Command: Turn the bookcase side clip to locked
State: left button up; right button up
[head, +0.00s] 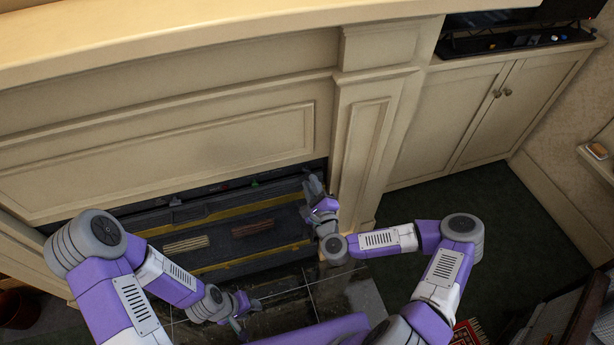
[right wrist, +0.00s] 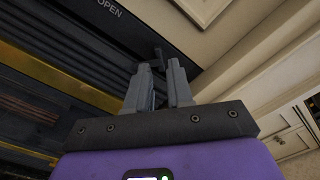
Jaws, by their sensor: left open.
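My right gripper (head: 316,192) is at the upper right corner of the dark fireplace opening. In the right wrist view its two fingers (right wrist: 159,78) stand with a narrow gap between them. A small dark lever-like piece (right wrist: 159,55) shows at the gap, just past the fingertips; I cannot tell whether they touch it. I cannot tell if this piece is the bookcase side clip, and I read no "locked" mark. A dark panel (right wrist: 85,35) beside it carries the word "OPEN". My left gripper (head: 246,304) is open and low, over the dark hearth tiles, away from the fittings.
The cream mantel (head: 200,45) overhangs the fireplace, and a pilaster (head: 362,135) stands close right of my right gripper. Small levers, one of them green (head: 254,183), sit along the top of the opening. A closed cabinet (head: 490,110) is further right, with clear dark floor before it.

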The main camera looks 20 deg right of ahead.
aim_at(306, 173)
jog(key=shift+w+a+b, duration=0.1)
jog(key=shift+w+b, duration=0.3)
jog(key=shift+w, duration=1.85)
jog(key=shift+c, duration=0.4)
grip_shut()
jog(key=shift+n, duration=0.4)
jog(key=n+p, duration=0.1)
jog(key=n, duration=0.2)
jog(key=shift+n+p, duration=0.3)
jog(key=shift+p, duration=0.05)
jog(key=shift+f+n+p, duration=0.2)
jog(key=shift+n+p, duration=0.15)
jog(key=shift+n, duration=1.55)
